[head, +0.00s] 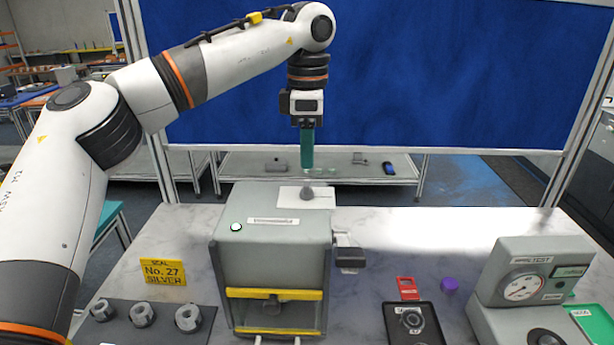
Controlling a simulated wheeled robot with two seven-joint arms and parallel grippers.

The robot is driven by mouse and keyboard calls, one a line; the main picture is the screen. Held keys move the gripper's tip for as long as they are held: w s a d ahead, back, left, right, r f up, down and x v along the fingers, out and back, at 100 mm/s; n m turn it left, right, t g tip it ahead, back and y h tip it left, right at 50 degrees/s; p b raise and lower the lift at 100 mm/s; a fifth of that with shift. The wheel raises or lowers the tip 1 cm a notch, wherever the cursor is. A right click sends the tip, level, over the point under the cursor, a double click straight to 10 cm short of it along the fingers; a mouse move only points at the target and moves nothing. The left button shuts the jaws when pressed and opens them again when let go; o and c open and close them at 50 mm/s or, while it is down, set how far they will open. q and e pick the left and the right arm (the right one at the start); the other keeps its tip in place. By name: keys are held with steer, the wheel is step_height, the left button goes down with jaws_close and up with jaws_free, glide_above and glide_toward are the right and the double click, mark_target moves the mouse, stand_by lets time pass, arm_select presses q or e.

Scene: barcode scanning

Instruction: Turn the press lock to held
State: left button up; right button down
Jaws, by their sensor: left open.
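A grey-green boxy press (272,222) with a yellow-framed front window stands on the marble-look table. A small white round spot (236,227) shows on its sloped upper face, beside a label. A small grey knob on a stem (308,190) stands at the back of its top, in front of a white plate. A dark grey block (348,254) sticks out from its right side. Which part is the lock, and its setting, I cannot tell. My left gripper (307,168) is open, pointing down just above the knob, its teal fingers overlapping from this angle. My right gripper is out of view.
A yellow "SEAL No. 27 SILVER" sign (163,273) and a dark tray (165,335) with grey ring-shaped parts are at left. A black device (412,322), red tag (407,288), purple piece (449,284) and gauge unit (532,280) are at right. The back right tabletop is clear.

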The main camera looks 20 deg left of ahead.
mark_target(307, 183)
arm_select(q)
steer(key=f, duration=0.5)
steer(key=shift+w+a+p, duration=0.25)
steer(key=shift+p, duration=0.05)
steer(key=shift+s+d+f, duration=0.1)
steer(key=shift+f, duration=0.65)
steer(key=c, duration=1)
